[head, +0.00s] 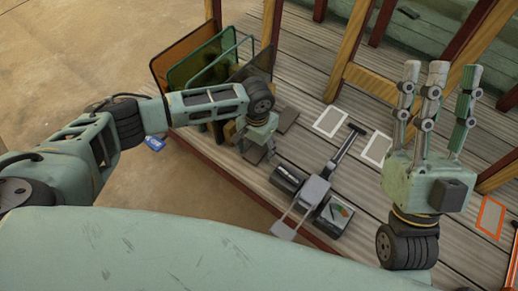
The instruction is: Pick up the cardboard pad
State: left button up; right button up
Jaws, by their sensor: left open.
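Either may be the cardboard pad; I cannot tell which. My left gripper (254,143) points down close to the planks, between and beside these pieces. It is open, and its fingertips are mostly hidden by its own body and wrist. My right gripper (434,92) is raised at the right with its fingers pointing up, apart and empty.
Upright panels in a metal rack (205,62) stand behind the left gripper. A grey long-handled tool (314,188), a black cylinder (287,179) and a dark box (333,217) lie mid-surface. White frames (331,121) and an orange frame (490,215) mark the planks. A blue item (154,143) is at left.

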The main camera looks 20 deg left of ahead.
pick_arm(q)
jog(key=shift+c, duration=0.2)
jog(key=c, duration=0.9)
jog(key=shift+o, duration=0.2)
jog(key=shift+r, duration=0.1)
